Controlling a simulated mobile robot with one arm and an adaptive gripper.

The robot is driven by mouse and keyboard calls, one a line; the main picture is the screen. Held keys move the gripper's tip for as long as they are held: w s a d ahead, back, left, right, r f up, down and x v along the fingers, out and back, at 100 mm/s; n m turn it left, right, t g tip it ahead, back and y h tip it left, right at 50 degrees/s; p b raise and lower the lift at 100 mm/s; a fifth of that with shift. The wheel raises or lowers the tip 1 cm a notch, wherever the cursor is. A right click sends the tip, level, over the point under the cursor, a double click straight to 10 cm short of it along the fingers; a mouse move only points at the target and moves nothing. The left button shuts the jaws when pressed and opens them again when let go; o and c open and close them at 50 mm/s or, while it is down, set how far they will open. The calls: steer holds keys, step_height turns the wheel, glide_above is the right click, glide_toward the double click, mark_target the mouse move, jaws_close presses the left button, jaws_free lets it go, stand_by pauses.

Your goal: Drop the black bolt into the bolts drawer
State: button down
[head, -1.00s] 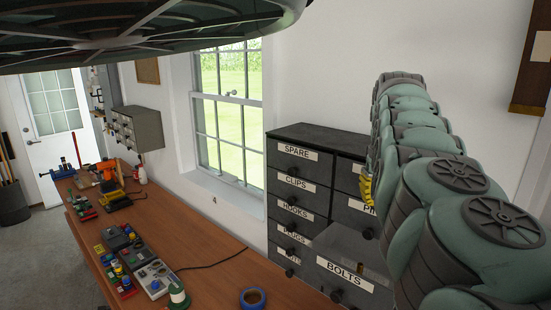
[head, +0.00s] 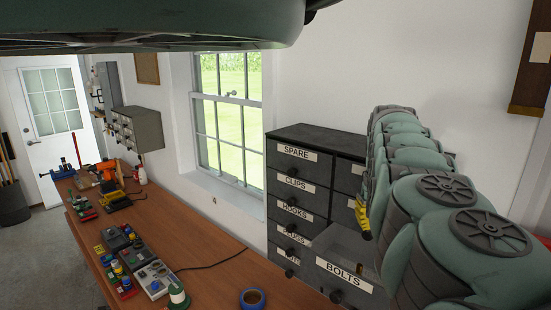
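The bolts drawer (head: 343,282), grey with a white BOLTS label, is pulled out at the lower right of the dark cabinet. My gripper (head: 363,218) is mostly hidden behind my arm; only a yellow and dark part shows, above the drawer's right side. Whether its fingers are open or shut cannot be seen. No other bolt is clearly visible.
The dark cabinet (head: 315,137) has other shut drawers labelled SPARE, CLIPS, HOOKS and PLUGS. The wooden workbench (head: 215,262) carries blue tape (head: 252,299), a green spool (head: 178,296) and several tools to the left. A window is behind the bench.

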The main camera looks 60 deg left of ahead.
steer(key=c, duration=1.1)
jaws_free()
steer(key=shift+w, duration=0.1)
steer(key=shift+o, duration=0.2)
steer(key=shift+r, duration=0.1)
step_height(320, 180, up, 10)
steer(key=shift+w+f, duration=0.1)
steer(key=shift+d+r, duration=0.1)
steer(key=shift+r, duration=0.9)
